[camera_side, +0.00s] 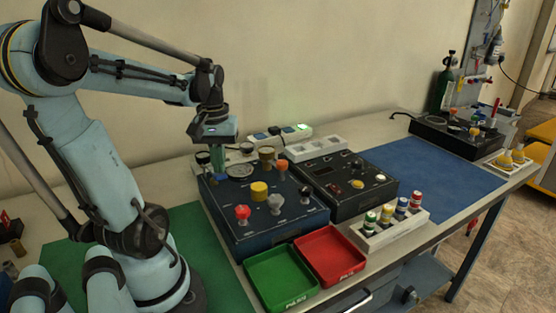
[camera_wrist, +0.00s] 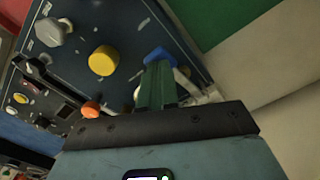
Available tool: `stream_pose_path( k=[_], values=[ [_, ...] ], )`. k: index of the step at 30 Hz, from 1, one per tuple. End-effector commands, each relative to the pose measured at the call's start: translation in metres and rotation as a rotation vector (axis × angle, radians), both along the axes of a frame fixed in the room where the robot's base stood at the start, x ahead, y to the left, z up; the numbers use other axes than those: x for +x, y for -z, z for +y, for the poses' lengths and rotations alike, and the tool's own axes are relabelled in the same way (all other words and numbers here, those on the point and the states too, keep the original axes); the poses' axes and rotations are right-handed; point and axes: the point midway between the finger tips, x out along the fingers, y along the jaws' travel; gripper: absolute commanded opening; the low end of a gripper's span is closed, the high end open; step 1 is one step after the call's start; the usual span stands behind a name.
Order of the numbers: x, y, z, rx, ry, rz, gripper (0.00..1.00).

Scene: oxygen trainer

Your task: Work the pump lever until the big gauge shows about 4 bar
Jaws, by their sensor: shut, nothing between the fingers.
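My gripper (camera_side: 219,165) is over the back left of a dark blue control box (camera_side: 262,224) in the side view. In the wrist view its green fingers (camera_wrist: 157,72) are together and empty. Their tips are over or close to a blue part (camera_wrist: 158,54) at the box's edge; I cannot tell whether they touch it. A round dial (camera_side: 240,170) lies on the box beside my gripper; its reading is too small to tell. A red-topped upright handle (camera_side: 495,108) stands at a black box (camera_side: 458,140) at the far right. I cannot tell which part is the pump lever or the big gauge.
The blue box carries a red knob (camera_side: 242,212), a yellow knob (camera_side: 260,190) and a grey knob (camera_side: 275,203). A black box (camera_side: 345,205) stands beside it. Green (camera_side: 262,289) and red (camera_side: 350,279) trays sit in front. A blue mat (camera_side: 440,178) has free room.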

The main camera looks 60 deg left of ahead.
Motion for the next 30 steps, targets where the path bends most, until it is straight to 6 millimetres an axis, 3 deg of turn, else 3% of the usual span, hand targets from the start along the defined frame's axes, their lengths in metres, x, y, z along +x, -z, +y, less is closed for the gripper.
stream_pose_path(
  k=[14, 30],
  values=[
    [0.0, 0.001, 0.0, 0.001, 0.0, -0.001, 0.0],
    [0.0, 0.024, 0.001, 0.002, -0.001, 0.0, 0.0]
  ],
)
